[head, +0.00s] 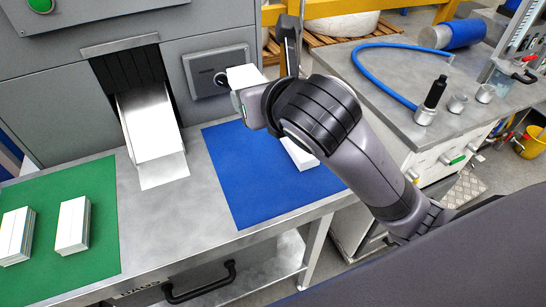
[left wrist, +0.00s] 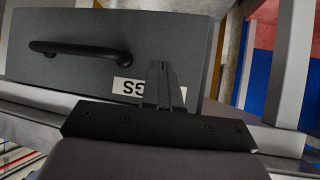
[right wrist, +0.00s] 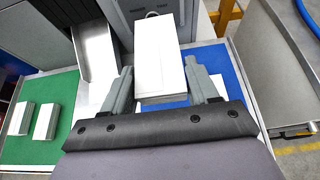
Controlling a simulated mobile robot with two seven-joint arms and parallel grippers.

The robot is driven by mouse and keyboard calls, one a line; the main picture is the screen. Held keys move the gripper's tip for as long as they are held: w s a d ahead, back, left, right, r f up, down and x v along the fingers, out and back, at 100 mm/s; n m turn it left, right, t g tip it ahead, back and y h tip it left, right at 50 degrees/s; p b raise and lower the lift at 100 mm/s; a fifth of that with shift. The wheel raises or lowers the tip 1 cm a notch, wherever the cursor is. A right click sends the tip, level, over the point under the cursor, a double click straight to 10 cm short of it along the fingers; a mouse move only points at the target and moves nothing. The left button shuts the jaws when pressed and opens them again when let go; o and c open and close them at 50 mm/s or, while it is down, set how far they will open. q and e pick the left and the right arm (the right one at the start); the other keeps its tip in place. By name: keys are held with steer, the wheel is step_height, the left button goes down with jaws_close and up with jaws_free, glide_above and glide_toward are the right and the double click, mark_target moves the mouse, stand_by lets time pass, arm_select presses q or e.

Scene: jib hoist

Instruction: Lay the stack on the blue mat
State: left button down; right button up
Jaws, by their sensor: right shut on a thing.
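My right gripper (right wrist: 159,68) is shut on a white stack (right wrist: 165,48), gripping its two sides. In the head view this held stack (head: 243,76) shows above the far edge of the blue mat (head: 237,175), partly behind my gripper and arm. The mat also shows in the right wrist view (right wrist: 214,62). Another white stack (head: 301,155) lies on the mat's right part, partly hidden by my right arm. My left gripper (left wrist: 165,68) shows only in the left wrist view, its fingers together and empty, in front of a grey drawer front.
A green mat (head: 98,235) at the left bears two stacks (head: 72,225) (head: 16,236). A metal chute (head: 150,125) comes out of the grey machine onto the table. A side bench (head: 400,80) with a blue hose stands right. The blue mat's left and front are clear.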

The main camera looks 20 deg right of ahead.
glide_above(263, 180)
step_height(263, 180, down, 14)
steer(key=shift+s+f, duration=0.1)
steer(key=shift+f+b, duration=0.5)
steer(key=shift+f, duration=2.05)
steer(key=shift+f, duration=0.1)
steer(key=o, duration=1.1)
